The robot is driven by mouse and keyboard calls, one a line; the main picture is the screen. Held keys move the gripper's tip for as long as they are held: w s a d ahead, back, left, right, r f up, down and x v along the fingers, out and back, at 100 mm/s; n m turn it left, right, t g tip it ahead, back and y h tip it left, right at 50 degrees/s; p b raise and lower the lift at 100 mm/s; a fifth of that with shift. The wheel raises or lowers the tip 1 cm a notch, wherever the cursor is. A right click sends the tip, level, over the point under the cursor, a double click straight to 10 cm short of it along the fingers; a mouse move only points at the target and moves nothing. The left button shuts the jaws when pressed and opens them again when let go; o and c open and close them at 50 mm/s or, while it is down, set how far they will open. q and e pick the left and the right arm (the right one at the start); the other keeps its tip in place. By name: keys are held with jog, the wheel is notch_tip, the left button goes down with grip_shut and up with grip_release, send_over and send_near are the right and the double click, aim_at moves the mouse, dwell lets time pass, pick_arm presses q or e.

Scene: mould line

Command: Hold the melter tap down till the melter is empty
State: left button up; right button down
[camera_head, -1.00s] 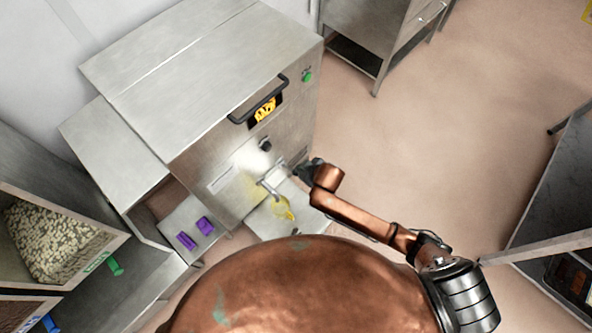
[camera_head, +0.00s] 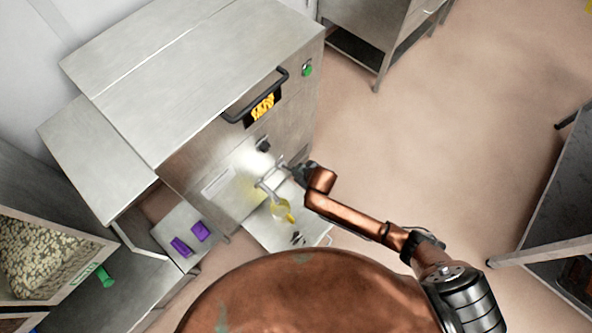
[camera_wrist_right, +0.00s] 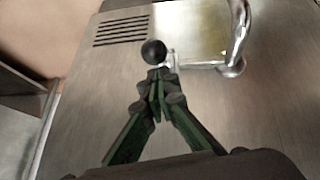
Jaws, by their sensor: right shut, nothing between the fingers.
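The melter (camera_head: 200,90) is a steel cabinet with a black handle and a small window showing orange-yellow content. Its chrome tap (camera_head: 267,188) juts from the front, above a yellow vessel or yellow contents (camera_head: 283,212) on a low steel shelf. In the right wrist view the curved chrome spout (camera_wrist_right: 238,42) is at upper right, with a black-knobbed lever (camera_wrist_right: 153,51) left of it. My right gripper (camera_head: 297,172) is shut and empty beside the tap; its fingertips (camera_wrist_right: 160,76) overlap the lever's lower end in the picture. I cannot tell whether they touch. My left gripper is out of view.
Two purple blocks (camera_head: 190,239) lie on a low steel surface left of the tap. A bin of pale pellets (camera_head: 45,258) is at lower left. A green button (camera_head: 307,69) is on the melter front. The floor (camera_head: 455,130) at right is clear.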

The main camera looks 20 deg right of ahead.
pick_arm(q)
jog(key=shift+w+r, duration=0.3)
pick_arm(e)
jog(key=shift+d+f, duration=0.15)
jog(key=shift+f, duration=0.15)
